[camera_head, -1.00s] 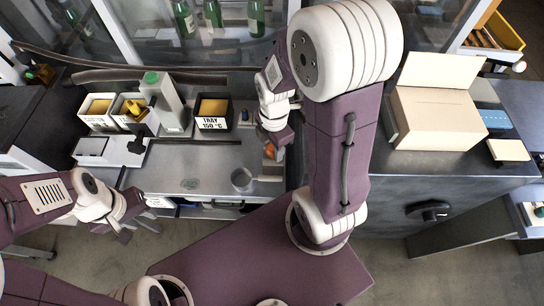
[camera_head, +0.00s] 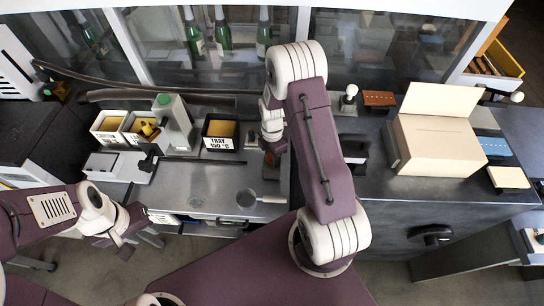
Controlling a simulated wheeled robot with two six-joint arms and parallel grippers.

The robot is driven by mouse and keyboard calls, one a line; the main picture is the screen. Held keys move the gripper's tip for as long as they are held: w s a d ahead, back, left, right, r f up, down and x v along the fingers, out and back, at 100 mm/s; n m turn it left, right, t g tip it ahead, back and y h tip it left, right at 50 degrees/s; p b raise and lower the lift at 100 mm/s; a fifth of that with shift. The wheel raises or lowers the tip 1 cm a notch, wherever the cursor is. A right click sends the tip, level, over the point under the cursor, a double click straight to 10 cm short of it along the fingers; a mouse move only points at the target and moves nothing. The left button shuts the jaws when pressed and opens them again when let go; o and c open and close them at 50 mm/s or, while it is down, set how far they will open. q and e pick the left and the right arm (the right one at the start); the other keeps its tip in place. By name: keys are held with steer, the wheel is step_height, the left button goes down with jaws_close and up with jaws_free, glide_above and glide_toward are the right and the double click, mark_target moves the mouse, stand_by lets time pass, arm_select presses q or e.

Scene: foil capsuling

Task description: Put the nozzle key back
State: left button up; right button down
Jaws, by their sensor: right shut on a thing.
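My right gripper (camera_head: 272,152) hangs over the right end of the grey worktop, beside the step up to the darker cabinet top. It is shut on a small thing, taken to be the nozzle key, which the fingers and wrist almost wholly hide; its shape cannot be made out. My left gripper (camera_head: 122,232) is at the lower left, in front of the worktop's front edge. Its fingers are apart, with nothing seen between them.
A black tray box (camera_head: 220,133), two white bins (camera_head: 108,127) (camera_head: 142,129) and a grey device with a green cap (camera_head: 175,122) stand at the worktop's back. A cardboard box (camera_head: 437,146) stands on the right cabinet.

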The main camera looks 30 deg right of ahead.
steer(key=shift+f, duration=0.5)
steer(key=shift+w+d+f, duration=0.1)
steer(key=shift+w+f, duration=0.1)
steer(key=shift+f, duration=0.15)
steer(key=c, duration=0.8)
jaws_free()
steer(key=shift+r, duration=0.3)
step_height(320, 180, up, 12)
steer(key=shift+s+f+b, duration=0.1)
steer(key=shift+b, duration=0.95)
steer(key=s+a+m, duration=0.2)
steer(key=s+m, duration=0.2)
steer(key=m, duration=0.2)
steer(key=s+a+r+m, duration=0.1)
steer(key=s+a+m, duration=0.2)
steer(key=m, duration=0.3)
steer(key=s+a+m+t, duration=0.1)
steer(key=s+a+m, duration=0.1)
steer(key=s+m, duration=0.3)
steer(key=shift+s+a+r+m, duration=0.1)
steer(key=shift+s+a+m, duration=0.1)
steer(key=shift+m, duration=0.3)
steer(key=shift+s+a+r+m, duration=0.1)
steer(key=shift+s+m, duration=0.05)
steer(key=shift+m, duration=0.35)
